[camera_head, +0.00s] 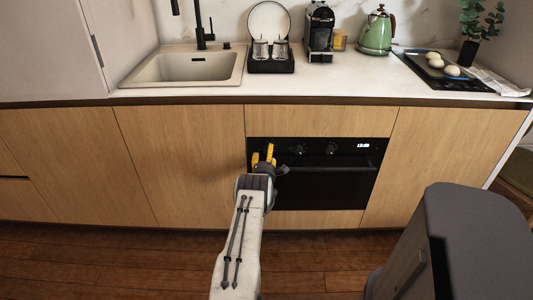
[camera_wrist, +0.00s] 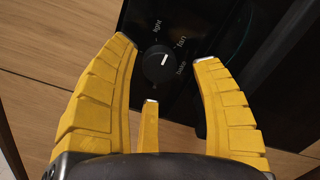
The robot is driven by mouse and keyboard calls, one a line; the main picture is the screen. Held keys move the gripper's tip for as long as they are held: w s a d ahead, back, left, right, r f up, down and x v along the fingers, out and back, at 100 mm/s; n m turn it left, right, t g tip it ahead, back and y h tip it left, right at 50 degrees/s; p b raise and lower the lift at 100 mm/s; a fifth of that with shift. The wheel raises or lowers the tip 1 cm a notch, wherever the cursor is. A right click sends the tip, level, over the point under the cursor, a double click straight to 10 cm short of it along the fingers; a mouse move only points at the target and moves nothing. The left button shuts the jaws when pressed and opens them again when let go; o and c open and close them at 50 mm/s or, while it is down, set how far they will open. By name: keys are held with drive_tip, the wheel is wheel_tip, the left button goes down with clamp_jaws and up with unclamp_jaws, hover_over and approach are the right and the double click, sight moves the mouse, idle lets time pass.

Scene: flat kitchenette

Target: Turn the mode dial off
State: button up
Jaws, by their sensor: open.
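The mode dial (camera_wrist: 158,64) is a round black knob on the black oven panel, with "light", "fan" and what looks like "bake" printed around it. Its white mark tilts to the upper right, roughly toward "fan". In the wrist view, my gripper (camera_wrist: 166,75) is open, its yellow fingers on either side of the dial and apart from it. In the head view, my gripper (camera_head: 263,154) is in front of the left part of the oven (camera_head: 330,188) and hides some of its panel. I cannot tell whether it hides this dial there.
Two dark knobs (camera_head: 331,149) and a lit display (camera_head: 363,146) show on the oven panel. The oven handle runs below them. Wooden cabinet fronts (camera_head: 179,160) flank the oven. The counter (camera_head: 345,88) above holds a kettle (camera_head: 376,34) and a coffee machine (camera_head: 319,30).

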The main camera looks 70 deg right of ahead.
drive_tip(key=shift+b+x, duration=0.3)
drive_tip(key=shift+x, duration=0.7)
drive_tip(key=c, duration=1.2)
clamp_jaws()
drive_tip(key=b, duration=0.3)
drive_tip(key=shift+f, duration=0.3)
